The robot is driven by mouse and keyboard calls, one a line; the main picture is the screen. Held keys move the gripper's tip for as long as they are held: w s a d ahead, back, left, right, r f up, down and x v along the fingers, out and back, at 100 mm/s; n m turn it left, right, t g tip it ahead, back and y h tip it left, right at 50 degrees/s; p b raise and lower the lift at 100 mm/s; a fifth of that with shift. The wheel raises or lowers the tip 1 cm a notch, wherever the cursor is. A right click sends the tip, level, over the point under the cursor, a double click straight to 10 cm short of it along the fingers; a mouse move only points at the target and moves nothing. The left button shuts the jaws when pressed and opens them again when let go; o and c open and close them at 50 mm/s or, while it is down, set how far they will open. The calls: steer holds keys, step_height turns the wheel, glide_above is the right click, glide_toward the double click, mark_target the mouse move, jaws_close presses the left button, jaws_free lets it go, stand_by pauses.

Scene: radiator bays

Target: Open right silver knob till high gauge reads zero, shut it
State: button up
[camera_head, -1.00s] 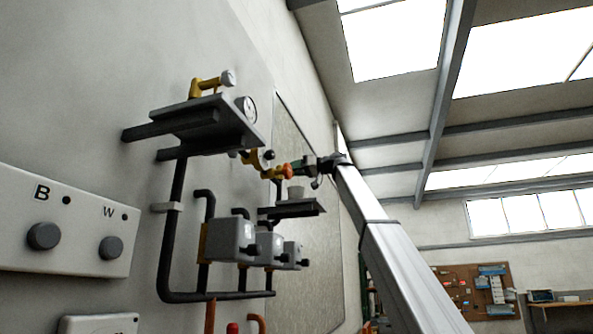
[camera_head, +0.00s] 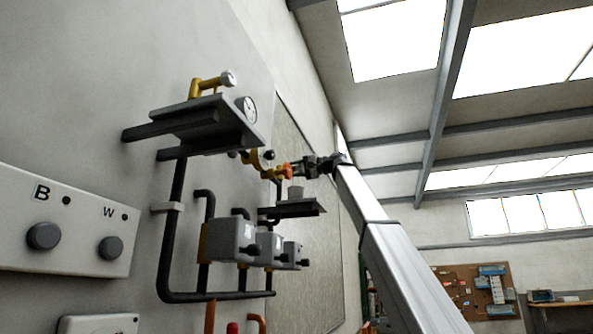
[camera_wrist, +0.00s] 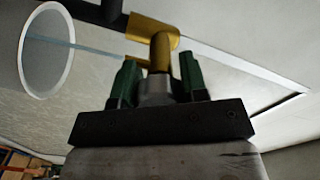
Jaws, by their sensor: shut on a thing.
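In the wrist view, my gripper (camera_wrist: 157,82) has its green fingers on either side of the silver knob (camera_wrist: 154,92), shut on it. The knob sits on the end of a brass valve (camera_wrist: 160,52). A thin pale-blue stream (camera_wrist: 100,52) runs from the brass fitting towards a white cup (camera_wrist: 48,82). In the head view, my gripper (camera_head: 306,167) is at the right-hand brass valve (camera_head: 268,166); the knob is mostly hidden there. A round gauge (camera_head: 247,109) faces right at the manifold's end; its needle is too small to read.
Another silver knob (camera_head: 229,78) sits on the upper left brass pipe (camera_head: 205,85). The cup (camera_head: 296,192) stands on a small dark shelf (camera_head: 299,208) below the valve. Grey boxes (camera_head: 236,240) with dark pipes are lower down. The space to the right is open.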

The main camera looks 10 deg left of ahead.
steer(key=shift+m, duration=0.8)
steer(key=o, duration=0.9)
steer(key=shift+o, duration=0.2)
